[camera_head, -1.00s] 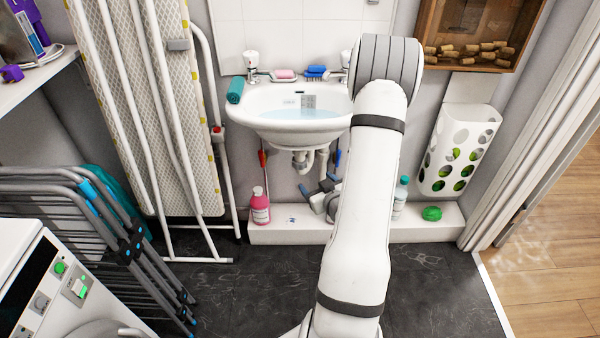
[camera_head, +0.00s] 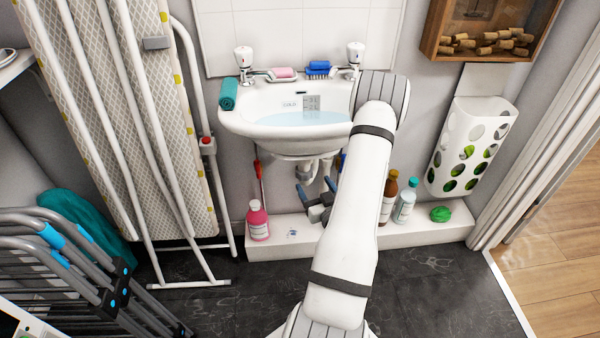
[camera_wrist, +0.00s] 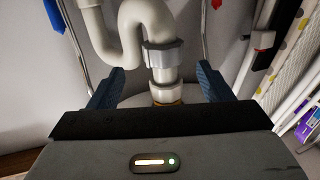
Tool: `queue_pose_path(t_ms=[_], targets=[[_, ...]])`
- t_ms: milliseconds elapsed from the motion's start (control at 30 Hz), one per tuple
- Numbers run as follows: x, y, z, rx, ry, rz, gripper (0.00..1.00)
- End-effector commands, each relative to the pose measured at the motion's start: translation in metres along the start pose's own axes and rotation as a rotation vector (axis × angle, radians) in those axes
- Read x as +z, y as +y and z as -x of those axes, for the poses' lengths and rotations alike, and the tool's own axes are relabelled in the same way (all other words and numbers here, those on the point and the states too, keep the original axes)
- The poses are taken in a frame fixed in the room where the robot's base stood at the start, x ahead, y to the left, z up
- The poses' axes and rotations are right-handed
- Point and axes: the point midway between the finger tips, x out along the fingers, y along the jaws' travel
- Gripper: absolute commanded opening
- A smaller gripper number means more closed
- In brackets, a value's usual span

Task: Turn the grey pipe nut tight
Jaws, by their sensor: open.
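The grey pipe nut (camera_wrist: 163,55) sits on the white trap pipe (camera_wrist: 103,38) in the wrist view, beside the pipe's bend. A white collar (camera_wrist: 167,74) and a brass-coloured ring (camera_wrist: 166,95) follow it on the same pipe. My gripper (camera_wrist: 158,72) is open, one blue finger on each side of this pipe, with visible gaps between fingers and nut in the picture. Whether the fingers are level with the nut in depth is unclear. In the head view my gripper (camera_head: 317,188) is under the white basin (camera_head: 285,140), near the pipe (camera_head: 308,170); the nut cannot be made out there.
A white ledge (camera_head: 275,240) below holds a pink bottle (camera_head: 257,221), other bottles (camera_head: 404,205) and a green scrubber (camera_head: 440,214). A red-handled tool (camera_head: 259,180) hangs left of the pipe. An ironing board (camera_head: 150,100) and folded rack (camera_head: 70,260) stand left. Dark floor (camera_head: 430,285) is clear at right.

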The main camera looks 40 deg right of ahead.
Motion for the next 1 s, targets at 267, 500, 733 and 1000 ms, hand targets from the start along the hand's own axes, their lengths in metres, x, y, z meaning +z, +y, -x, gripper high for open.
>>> queue_pose_path(t_ms=[267,500,733,1000], targets=[[0.0,-0.007,-0.046,-0.015,0.002,0.002,0.73],[0.0,-0.008,-0.06,-0.017,0.0,0.001,0.73],[0.0,-0.009,-0.06,-0.017,0.0,0.0,0.7],[0.0,-0.009,-0.06,-0.018,0.0,0.0,0.48]])
